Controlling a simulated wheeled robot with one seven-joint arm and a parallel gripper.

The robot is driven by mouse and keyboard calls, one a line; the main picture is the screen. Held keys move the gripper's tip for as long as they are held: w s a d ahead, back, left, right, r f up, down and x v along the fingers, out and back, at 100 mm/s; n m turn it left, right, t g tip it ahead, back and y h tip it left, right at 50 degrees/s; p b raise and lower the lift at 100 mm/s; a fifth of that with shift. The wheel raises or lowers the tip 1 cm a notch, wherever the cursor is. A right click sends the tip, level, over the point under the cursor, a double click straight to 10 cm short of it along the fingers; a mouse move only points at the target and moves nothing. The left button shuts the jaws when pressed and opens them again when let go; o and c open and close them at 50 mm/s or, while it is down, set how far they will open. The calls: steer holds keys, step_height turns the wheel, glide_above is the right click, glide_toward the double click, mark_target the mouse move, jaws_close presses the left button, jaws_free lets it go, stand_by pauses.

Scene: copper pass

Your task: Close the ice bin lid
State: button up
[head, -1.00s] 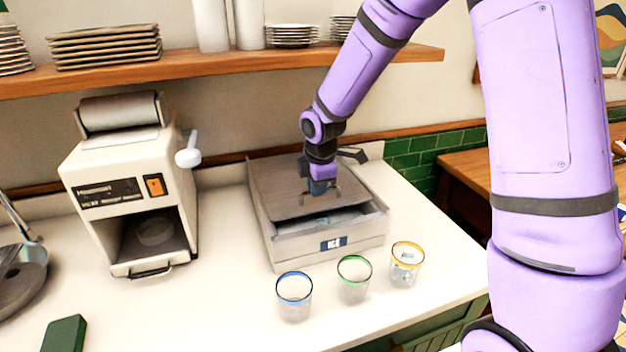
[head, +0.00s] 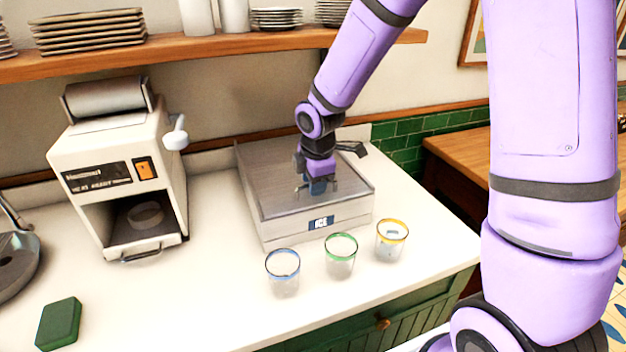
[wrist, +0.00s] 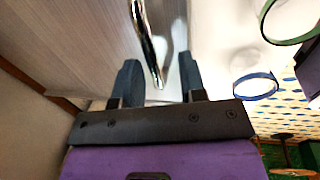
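The ice bin (head: 290,236) is a grey box on the counter with an "ICE" label on its front. Its flat lid (head: 265,170) lies over the top, and no opening shows along the front.
Three glasses stand in front of the bin: blue-rimmed (head: 283,272), green-rimmed (head: 341,256) and yellow-rimmed (head: 391,240). A white machine (head: 120,180) stands to the left. A green block (head: 59,323) lies at front left. A plate shelf (head: 200,46) runs above.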

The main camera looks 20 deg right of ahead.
steer(key=shift+r, duration=0.1)
step_height(320, 180, up, 10)
steer(key=s, duration=0.2)
steer(key=shift+r, duration=0.2)
stand_by(0.3)
stand_by(0.3)
steer(key=s+d+r+m+t, duration=0.1)
steer(key=s+d+r+m, duration=0.1)
steer(key=s+r+m, duration=0.2)
steer(key=s+d+r+m+t, duration=0.1)
steer(key=s+d+r+m, duration=0.2)
steer(key=s+m, duration=0.5)
steer(key=s+d+r+m+t, duration=0.1)
steer(key=s+r+m, duration=0.4)
steer(key=s, duration=0.7)
steer(key=shift+d+m, duration=0.5)
steer(key=shift+d, duration=0.2)
